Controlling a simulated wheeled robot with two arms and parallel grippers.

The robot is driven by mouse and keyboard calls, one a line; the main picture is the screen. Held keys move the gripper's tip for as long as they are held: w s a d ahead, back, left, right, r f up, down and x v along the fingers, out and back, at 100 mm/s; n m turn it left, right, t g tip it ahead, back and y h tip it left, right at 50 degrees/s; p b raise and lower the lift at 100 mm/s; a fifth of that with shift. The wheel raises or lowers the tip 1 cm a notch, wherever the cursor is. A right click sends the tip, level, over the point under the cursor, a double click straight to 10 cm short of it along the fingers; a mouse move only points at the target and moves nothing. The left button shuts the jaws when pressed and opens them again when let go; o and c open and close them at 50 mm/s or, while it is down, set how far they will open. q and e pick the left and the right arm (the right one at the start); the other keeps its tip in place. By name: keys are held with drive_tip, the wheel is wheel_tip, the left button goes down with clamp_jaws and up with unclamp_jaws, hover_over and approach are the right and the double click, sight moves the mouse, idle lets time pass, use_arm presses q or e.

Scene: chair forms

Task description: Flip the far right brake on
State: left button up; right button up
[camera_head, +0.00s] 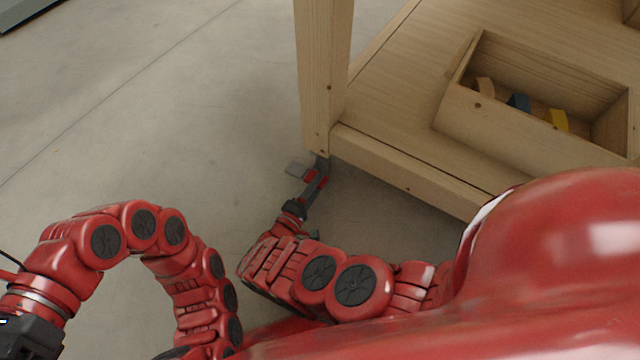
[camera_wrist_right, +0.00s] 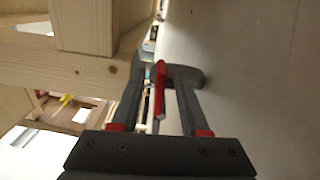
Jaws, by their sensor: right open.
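A red lever (camera_wrist_right: 160,88), which looks like the brake, stands between the fingers of my right gripper (camera_wrist_right: 158,90) in the right wrist view. The fingers are open around it, and I cannot tell whether either touches it. In the head view my right gripper (camera_head: 311,176) is low by the floor, at the foot of the wooden corner leg (camera_head: 322,85). The caster there is mostly hidden, and whether its brake is on cannot be told. The dark body of my left gripper (camera_head: 30,335) shows at the lower left edge; its fingers are out of view.
A wooden frame with a lower shelf (camera_head: 400,100) fills the upper right; its front rail (camera_head: 410,178) runs right from the leg. A wooden box (camera_head: 500,120) with several coloured pieces sits on the shelf. The grey floor (camera_head: 150,110) left of the leg is clear.

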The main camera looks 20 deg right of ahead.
clamp_jaws()
drive_tip(key=shift+s+d+f+m, duration=0.2)
drive_tip(key=shift+f+m, duration=0.25)
drive_tip(key=shift+m, duration=0.45)
drive_tip(key=shift+w+a+f+m, duration=0.1)
drive_tip(key=shift+f+m, duration=0.3)
drive_tip(key=shift+m, duration=0.6)
unclamp_jaws()
drive_tip(key=shift+w+a, duration=0.1)
drive_tip(key=shift+a, duration=0.05)
